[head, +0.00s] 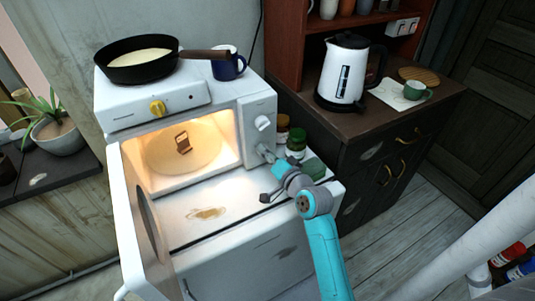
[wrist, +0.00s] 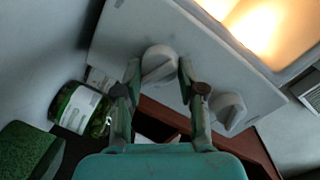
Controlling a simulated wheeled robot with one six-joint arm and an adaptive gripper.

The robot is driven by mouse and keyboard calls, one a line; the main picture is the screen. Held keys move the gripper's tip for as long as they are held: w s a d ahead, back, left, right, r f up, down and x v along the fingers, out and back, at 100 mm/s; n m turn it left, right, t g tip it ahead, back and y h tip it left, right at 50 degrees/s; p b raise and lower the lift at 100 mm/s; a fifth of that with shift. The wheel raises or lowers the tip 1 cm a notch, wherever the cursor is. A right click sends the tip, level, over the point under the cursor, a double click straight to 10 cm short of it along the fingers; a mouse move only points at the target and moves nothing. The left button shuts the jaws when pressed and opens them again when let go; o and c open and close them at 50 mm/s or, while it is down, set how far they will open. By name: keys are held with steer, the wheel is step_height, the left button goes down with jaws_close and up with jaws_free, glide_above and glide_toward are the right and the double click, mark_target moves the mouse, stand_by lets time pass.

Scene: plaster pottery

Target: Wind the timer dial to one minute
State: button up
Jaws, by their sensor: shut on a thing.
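The white microwave (head: 222,114) stands with its door (head: 150,215) open and its inside lit. Its right panel carries two white dials. The upper dial (head: 262,123) is free in the head view; it also shows in the wrist view (wrist: 229,108). My gripper (head: 267,154) is at the lower dial, which it mostly hides in the head view. In the wrist view my gripper (wrist: 160,78) has one finger on each side of the lower dial (wrist: 159,62) and is shut on it. I cannot read any dial marks or the setting.
A hot plate with a yellow knob (head: 157,107) sits on top, bearing a frying pan (head: 142,58); a blue mug (head: 229,64) stands beside it. Jars (head: 296,140) and a green sponge (head: 314,168) are close to my gripper. A kettle (head: 343,75) is on the right cabinet.

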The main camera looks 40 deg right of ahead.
steer(key=o, duration=1.1)
steer(key=shift+o, duration=0.2)
steer(key=shift+s, duration=0.1)
steer(key=v, duration=1.1)
steer(key=shift+s+a, duration=0.15)
steer(key=shift+s, duration=0.25)
